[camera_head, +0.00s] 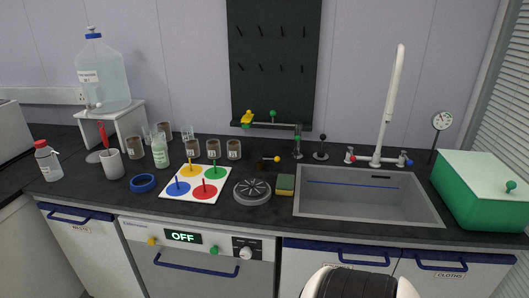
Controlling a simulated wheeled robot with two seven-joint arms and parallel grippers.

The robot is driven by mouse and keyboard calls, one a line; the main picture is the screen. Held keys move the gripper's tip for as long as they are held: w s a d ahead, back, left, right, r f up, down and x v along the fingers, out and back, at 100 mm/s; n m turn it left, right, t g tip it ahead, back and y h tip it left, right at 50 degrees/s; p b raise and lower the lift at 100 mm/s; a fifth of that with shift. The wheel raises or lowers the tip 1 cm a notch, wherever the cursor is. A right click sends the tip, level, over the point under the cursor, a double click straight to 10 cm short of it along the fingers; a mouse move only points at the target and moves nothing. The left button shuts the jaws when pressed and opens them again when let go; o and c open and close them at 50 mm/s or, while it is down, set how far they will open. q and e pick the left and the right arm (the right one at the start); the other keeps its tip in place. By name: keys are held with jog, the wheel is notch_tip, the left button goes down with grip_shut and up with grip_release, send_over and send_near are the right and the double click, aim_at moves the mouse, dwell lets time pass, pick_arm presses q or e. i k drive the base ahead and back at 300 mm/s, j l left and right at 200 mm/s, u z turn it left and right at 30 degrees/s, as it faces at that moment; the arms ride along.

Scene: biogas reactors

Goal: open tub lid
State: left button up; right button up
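A green tub (463,203) stands on the counter at the far right, beside the sink. A paler, mint-green lid (485,172) lies flat on top and looks shut. A round green knob (511,186) stands up at the right of the lid. The tub's right side is cut off by the picture edge. Neither of my grippers shows in the head view. A white and black part of my own body shows at the bottom edge, right of the middle.
The sink (328,208) with its tall white tap (388,110) lies left of the tub. A gauge on a stand (441,122) is behind the tub. Left of the sink are a sponge (286,183), a white card with coloured discs (207,170), and several brown-filled beakers.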

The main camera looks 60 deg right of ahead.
aim_at(486, 175)
jog(key=z, duration=1.65)
